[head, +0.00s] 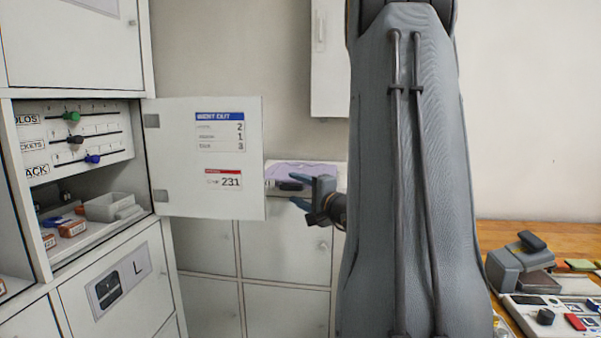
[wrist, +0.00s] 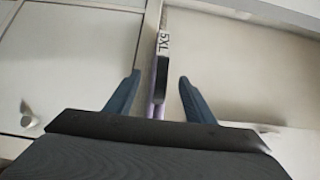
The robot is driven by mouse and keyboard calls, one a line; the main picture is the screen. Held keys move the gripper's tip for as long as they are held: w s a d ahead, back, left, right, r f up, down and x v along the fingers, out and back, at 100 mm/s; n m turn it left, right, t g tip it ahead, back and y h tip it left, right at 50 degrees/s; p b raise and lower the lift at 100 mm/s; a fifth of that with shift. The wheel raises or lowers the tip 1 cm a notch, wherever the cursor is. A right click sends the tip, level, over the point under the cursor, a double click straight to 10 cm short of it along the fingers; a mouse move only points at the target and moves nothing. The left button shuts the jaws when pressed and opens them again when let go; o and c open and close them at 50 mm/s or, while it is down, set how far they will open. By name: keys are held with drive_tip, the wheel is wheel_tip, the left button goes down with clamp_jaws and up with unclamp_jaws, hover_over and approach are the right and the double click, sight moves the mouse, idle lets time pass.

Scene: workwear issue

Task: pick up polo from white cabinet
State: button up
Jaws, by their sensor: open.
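A folded lavender polo (head: 305,170) lies on top of the white cabinet (head: 284,257) in the head view, beyond the open door's right edge. In the wrist view the polo (wrist: 160,108) shows edge-on as a thin strip, with a black band (wrist: 162,72) and a "5XL" label (wrist: 164,43). My gripper (wrist: 160,77) is open, with one blue finger on each side of the polo's near end. A gap shows on both sides. In the head view my gripper (head: 286,192) is at the polo's front edge, and my arm hides part of the surroundings.
A cabinet door (head: 207,180) stands open just left of my gripper. Its open compartment holds a white tray (head: 112,206) and small boxes (head: 72,229). A wall cabinet (head: 329,60) hangs above. A wooden table (head: 545,238) with devices is at the right.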

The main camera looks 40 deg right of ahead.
sight(290, 184)
drive_tip(key=shift+w+d+p, duration=0.15)
drive_tip(key=shift+w+p, duration=0.3)
drive_tip(key=shift+w, duration=0.55)
drive_tip(key=shift+w+d+p, duration=0.1)
drive_tip(key=shift+w+p, duration=0.3)
drive_tip(key=shift+w, duration=0.55)
drive_tip(key=shift+r, duration=0.1)
clamp_jaws()
drive_tip(key=shift+r, duration=0.1)
